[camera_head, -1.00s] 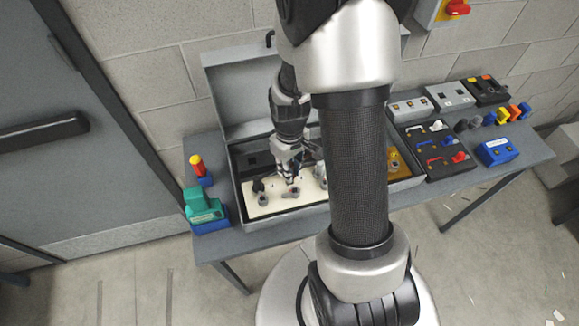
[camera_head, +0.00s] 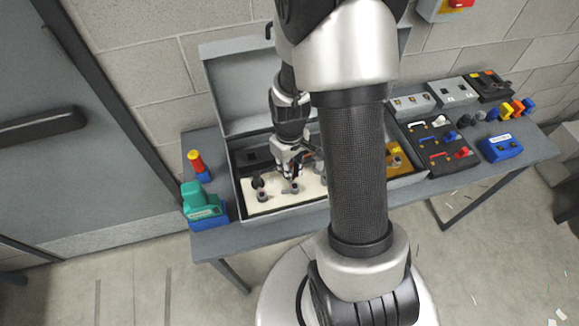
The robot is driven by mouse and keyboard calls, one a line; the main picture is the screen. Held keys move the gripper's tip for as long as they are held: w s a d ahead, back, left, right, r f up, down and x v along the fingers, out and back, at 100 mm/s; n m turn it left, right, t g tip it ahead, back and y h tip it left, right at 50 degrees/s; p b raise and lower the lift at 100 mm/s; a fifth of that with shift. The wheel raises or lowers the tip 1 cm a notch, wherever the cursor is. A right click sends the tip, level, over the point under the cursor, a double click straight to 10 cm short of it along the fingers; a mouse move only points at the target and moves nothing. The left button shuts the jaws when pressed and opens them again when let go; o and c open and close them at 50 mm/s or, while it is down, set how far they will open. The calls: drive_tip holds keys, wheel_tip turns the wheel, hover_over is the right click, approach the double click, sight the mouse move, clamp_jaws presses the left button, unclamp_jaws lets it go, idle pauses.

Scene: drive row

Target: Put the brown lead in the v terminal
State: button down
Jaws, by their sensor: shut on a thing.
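My gripper (camera_head: 290,176) points down over the cream panel (camera_head: 278,203) inside the open grey case (camera_head: 242,214). It is shut, with its tips right at a grey round terminal (camera_head: 294,188) on the panel. What it holds, presumably the brown lead, is almost wholly hidden by the fingers. Another grey terminal (camera_head: 263,196) stands to the left, with a small black part (camera_head: 257,183) behind it. Part of a further terminal (camera_head: 320,172) shows to the right, beside my arm. The terminal markings are too small to read, so I cannot tell which is v.
The case lid (camera_head: 240,88) stands open behind. A teal and blue device (camera_head: 203,206) and a red-yellow-blue object (camera_head: 198,165) stand left. A black panel with colored parts (camera_head: 440,145) and a blue box (camera_head: 500,148) stand right. My arm hides the case's middle.

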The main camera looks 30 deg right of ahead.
drive_tip(key=shift+f, duration=0.4)
drive_tip(key=c, duration=1.4)
unclamp_jaws()
drive_tip(key=shift+c, duration=0.2)
wheel_tip(320, 180, up, 12)
drive_tip(key=shift+r, duration=0.1)
